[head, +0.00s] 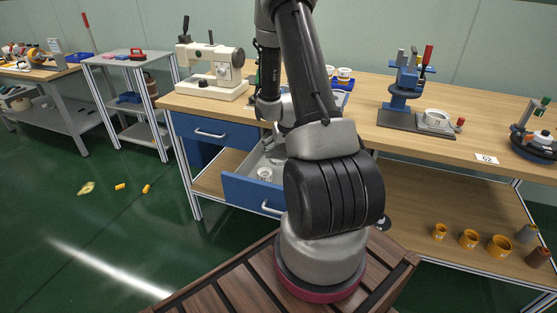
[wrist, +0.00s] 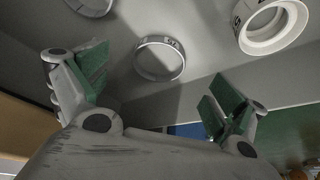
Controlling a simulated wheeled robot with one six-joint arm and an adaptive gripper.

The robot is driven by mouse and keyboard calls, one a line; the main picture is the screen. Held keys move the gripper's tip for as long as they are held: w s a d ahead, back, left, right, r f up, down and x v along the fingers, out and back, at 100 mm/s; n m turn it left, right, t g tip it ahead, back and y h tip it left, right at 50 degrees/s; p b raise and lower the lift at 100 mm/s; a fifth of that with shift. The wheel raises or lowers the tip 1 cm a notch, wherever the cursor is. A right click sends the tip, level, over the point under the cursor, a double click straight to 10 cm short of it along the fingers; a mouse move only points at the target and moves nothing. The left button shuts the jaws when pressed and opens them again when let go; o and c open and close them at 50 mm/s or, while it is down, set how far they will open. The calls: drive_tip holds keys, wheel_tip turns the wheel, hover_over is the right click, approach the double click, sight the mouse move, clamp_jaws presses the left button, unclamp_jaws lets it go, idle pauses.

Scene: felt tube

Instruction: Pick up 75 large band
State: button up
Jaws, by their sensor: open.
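In the wrist view my gripper (wrist: 155,82) is open, with its two green-padded fingers spread apart and nothing held. A thin grey band (wrist: 172,42) with small dark markings lies ahead, between and beyond the fingertips. The markings are too small to read surely, so I cannot tell whether it is the 75 large band. A thicker white ring (wrist: 285,38) with dark lettering is at the upper right. Part of another thin band (wrist: 90,8) shows at the top left edge. In the head view my arm hides most of the gripper, over the open blue drawer (head: 240,190).
A white ring (head: 264,174) shows in the drawer in the head view. The workbench (head: 360,100) above carries a sewing machine (head: 210,72) and a blue press (head: 404,85). Several orange rings (head: 468,238) stand on the lower shelf. Drawer walls are close to the gripper.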

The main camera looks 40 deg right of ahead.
sight(279, 160)
drive_tip(key=shift+x, duration=2.6)
drive_tip(key=shift+w+r, duration=0.1)
drive_tip(key=shift+w, duration=0.05)
drive_tip(key=c, duration=1.1)
